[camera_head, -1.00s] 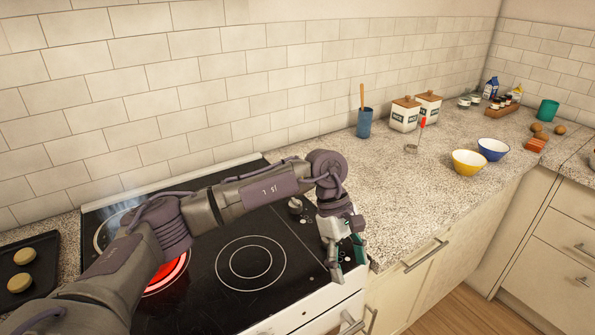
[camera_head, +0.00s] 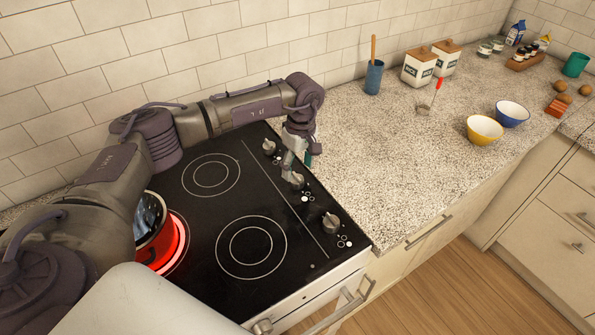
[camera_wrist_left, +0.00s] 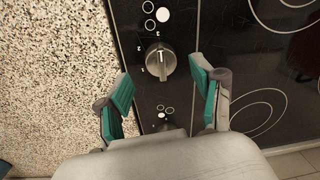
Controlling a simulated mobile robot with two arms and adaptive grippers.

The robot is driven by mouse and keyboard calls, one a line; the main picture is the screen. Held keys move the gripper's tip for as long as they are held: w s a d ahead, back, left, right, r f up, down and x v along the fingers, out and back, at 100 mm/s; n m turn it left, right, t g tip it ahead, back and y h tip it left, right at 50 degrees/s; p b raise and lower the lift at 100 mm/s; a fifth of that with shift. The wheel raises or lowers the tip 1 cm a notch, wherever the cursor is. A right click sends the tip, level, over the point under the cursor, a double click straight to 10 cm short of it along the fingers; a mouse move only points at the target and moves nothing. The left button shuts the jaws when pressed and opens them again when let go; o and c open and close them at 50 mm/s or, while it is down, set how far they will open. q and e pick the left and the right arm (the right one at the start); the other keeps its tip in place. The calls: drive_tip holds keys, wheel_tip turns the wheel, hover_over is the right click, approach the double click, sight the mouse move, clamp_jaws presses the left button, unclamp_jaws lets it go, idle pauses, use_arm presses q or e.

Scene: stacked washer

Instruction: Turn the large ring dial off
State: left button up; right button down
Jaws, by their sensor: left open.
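The black hob (camera_head: 215,232) has a row of grey dials along its right side: a back dial (camera_head: 269,147), a middle dial (camera_head: 294,180) and a front dial (camera_head: 331,221). I cannot tell which one is the large ring dial. A ring at the left of the hob glows red (camera_head: 176,250). My left gripper (camera_head: 300,158) is open and empty above the back and middle dials. In the left wrist view one dial (camera_wrist_left: 160,61) lies just beyond the open fingertips (camera_wrist_left: 162,88); another dial (camera_wrist_left: 168,126) is partly hidden by the gripper. My right gripper is not in view.
A dark pot (camera_head: 150,222) stands on the glowing ring, partly behind my left arm. The granite worktop (camera_head: 385,165) right of the hob is clear nearby. A blue cup (camera_head: 374,78), canisters (camera_head: 419,68) and bowls (camera_head: 485,130) stand farther right.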

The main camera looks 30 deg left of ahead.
sight(298, 176)
use_arm(q)
drive_tip(key=f, duration=0.3)
drive_tip(key=shift+s+d+p, duration=0.1)
drive_tip(key=shift+s+p, duration=0.15)
drive_tip(key=shift+p, duration=0.1)
drive_tip(key=shift+w+f, duration=0.1)
drive_tip(key=shift+f, duration=0.3)
drive_tip(key=c, duration=1.1)
drive_tip(key=shift+c, duration=0.2)
